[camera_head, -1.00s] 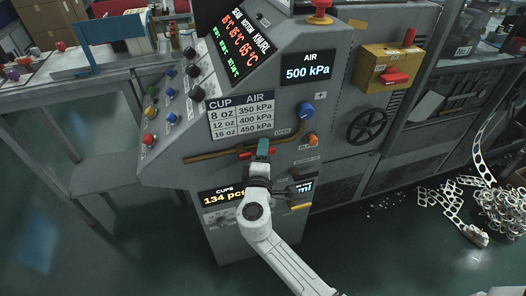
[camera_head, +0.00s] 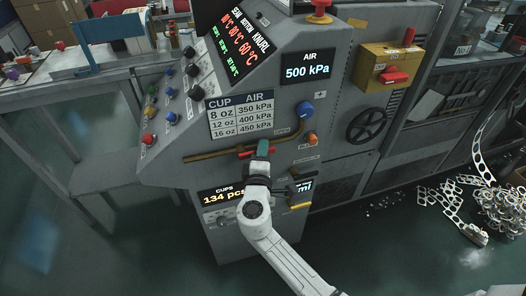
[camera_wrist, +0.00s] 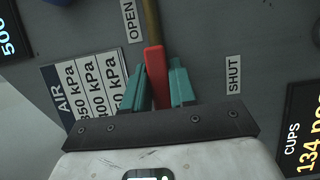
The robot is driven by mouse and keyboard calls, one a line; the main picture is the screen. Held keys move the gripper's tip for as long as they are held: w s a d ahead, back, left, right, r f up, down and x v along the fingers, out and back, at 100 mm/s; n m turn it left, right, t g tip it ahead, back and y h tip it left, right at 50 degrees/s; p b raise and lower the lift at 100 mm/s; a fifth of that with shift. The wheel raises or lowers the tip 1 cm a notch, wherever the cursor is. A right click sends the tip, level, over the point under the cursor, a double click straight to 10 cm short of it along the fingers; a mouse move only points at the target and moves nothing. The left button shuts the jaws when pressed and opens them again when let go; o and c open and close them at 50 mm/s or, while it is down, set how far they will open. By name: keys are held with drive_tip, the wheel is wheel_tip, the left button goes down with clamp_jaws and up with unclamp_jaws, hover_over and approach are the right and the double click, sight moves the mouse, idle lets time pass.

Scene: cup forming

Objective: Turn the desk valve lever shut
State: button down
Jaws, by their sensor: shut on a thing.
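The red valve lever (camera_wrist: 156,76) sits on a brass pipe (camera_wrist: 150,18) on the grey machine's front. In the wrist view it lies roughly in line with the pipe, between the OPEN label (camera_wrist: 130,20) and the SHUT label (camera_wrist: 233,75). My gripper (camera_wrist: 160,88) has its teal fingers on both sides of the lever, shut on it. The lever's pivot is hidden.
The air display (camera_head: 307,70) reads 500 kPa. A blue knob (camera_head: 305,109) and an orange button (camera_head: 311,138) sit right of the lever. The cup and air table (camera_head: 240,115) is above left. A black handwheel (camera_head: 366,126) and a yellow box (camera_head: 385,66) are further right.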

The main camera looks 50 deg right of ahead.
drive_tip(key=shift+f, duration=0.15)
drive_tip(key=shift+w+a+f+m+y+b, duration=0.1)
drive_tip(key=shift+f+m+y+b, duration=0.3)
drive_tip(key=shift+f+m+b, duration=0.45)
drive_tip(key=a+f+m+y+b, duration=0.1)
drive_tip(key=m+b, duration=0.1)
drive_tip(key=m, duration=0.1)
drive_tip(key=w+a+f+m+y+b, duration=0.1)
drive_tip(key=m+y+b, duration=0.1)
drive_tip(key=m, duration=0.1)
drive_tip(key=w+a+f+m+y+b, duration=0.1)
drive_tip(key=f+m+y+b, duration=0.1)
drive_tip(key=m, duration=0.1)
drive_tip(key=shift+w+a+m+t, duration=0.1)
drive_tip(key=shift+a+m+t, duration=0.15)
drive_tip(key=shift+t, duration=0.05)
drive_tip(key=shift+w+a+m+t+y+b, duration=0.45)
drive_tip(key=shift+a+m+y+b, duration=0.15)
drive_tip(key=shift+m+y, duration=0.4)
drive_tip(key=c, duration=1)
unclamp_jaws()
drive_tip(key=shift+a, duration=0.1)
